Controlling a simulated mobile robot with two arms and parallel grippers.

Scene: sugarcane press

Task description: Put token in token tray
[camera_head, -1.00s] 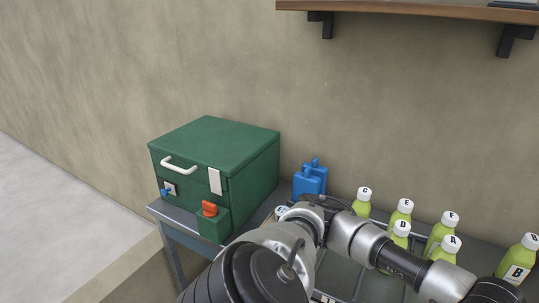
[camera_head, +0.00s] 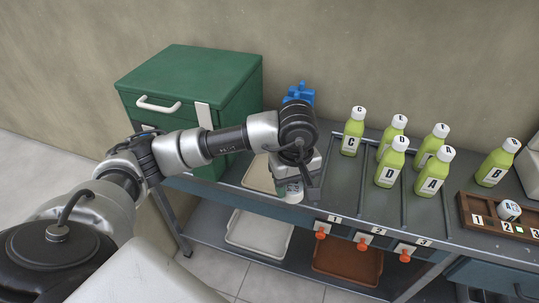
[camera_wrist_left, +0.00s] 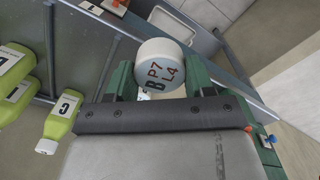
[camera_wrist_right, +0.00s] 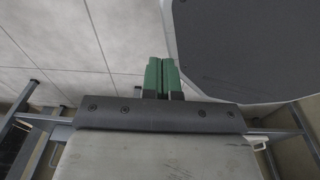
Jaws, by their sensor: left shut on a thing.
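The token (camera_wrist_left: 158,65) is a white round cylinder marked "P7 L4 B" on its face. My left gripper (camera_wrist_left: 158,84) is shut on it, with a green finger on each side. In the head view the left gripper (camera_head: 300,182) is over the front edge of the metal table, left of the bottles, with the token (camera_head: 291,191) below it. The brown wooden token tray (camera_head: 463,209) lies at the right of the table, with labels 1, 2 and 3. Another white token (camera_head: 508,210) sits in it near label 2. My right gripper (camera_wrist_right: 163,77) has its green fingers together, empty.
Several green juice bottles (camera_head: 390,168) stand on the table between my left gripper and the token tray. A green press box (camera_head: 190,85) stands at the left. Orange knobs (camera_head: 363,244) line the front edge. White (camera_head: 260,231) and brown (camera_head: 348,262) trays lie below.

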